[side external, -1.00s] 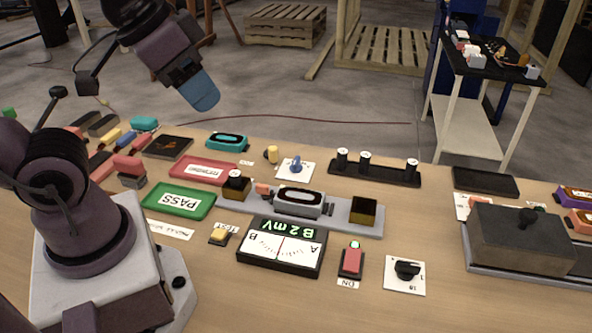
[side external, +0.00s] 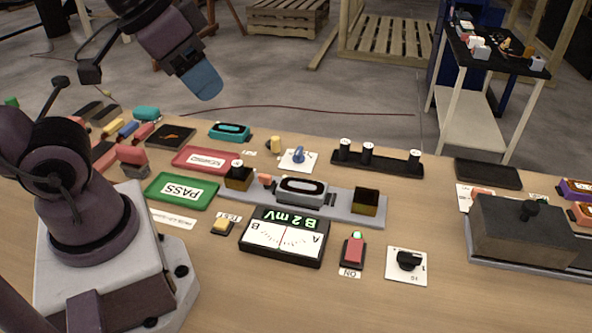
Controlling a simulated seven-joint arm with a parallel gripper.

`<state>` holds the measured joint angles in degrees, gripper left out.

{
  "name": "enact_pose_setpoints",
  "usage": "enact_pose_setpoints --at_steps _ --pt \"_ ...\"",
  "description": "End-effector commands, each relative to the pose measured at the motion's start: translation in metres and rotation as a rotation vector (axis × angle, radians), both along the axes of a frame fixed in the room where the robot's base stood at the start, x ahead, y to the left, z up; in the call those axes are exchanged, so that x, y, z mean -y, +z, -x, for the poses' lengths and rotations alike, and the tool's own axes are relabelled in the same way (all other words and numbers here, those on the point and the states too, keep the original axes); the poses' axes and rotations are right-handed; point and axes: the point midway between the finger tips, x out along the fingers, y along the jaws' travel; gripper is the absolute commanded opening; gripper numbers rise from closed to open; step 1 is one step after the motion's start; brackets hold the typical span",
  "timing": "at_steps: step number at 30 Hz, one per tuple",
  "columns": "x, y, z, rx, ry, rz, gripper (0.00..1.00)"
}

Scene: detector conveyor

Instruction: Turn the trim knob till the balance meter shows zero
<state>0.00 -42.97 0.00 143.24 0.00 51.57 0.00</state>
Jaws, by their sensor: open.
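The balance meter (side external: 284,240) is a black box with a white dial and a green display. The display reads "B 2 mV", and a thin red line crosses near the middle of the dial. A blue knob (side external: 298,155) stands on a white plate behind the conveyor; it looks like the trim knob, but its label is not readable. My gripper (side external: 208,84) has blue fingers seen side-on, is open, and hangs in the air at upper left, well apart from the blue knob. Nothing shows between its fingers.
A detector (side external: 301,191) sits on the grey conveyor (side external: 340,209) between blocks. A black knob (side external: 409,260) on a white plate and a red switch (side external: 353,250) stand right of the meter. A yellow peg (side external: 275,144) is close left of the blue knob.

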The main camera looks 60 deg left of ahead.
Motion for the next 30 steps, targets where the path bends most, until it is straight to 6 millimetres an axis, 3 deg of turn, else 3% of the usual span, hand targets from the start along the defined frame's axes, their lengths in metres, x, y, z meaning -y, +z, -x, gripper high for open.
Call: enact_pose_setpoints --at_steps 24,26,30 --pt "0.0 0.0 0.0 0.0 0.0 0.0 0.51" --pt "0.0 0.0 0.0 0.0 0.001 0.0 0.42" --pt "-0.006 -0.01 -0.003 -0.051 0.028 0.0 0.41"
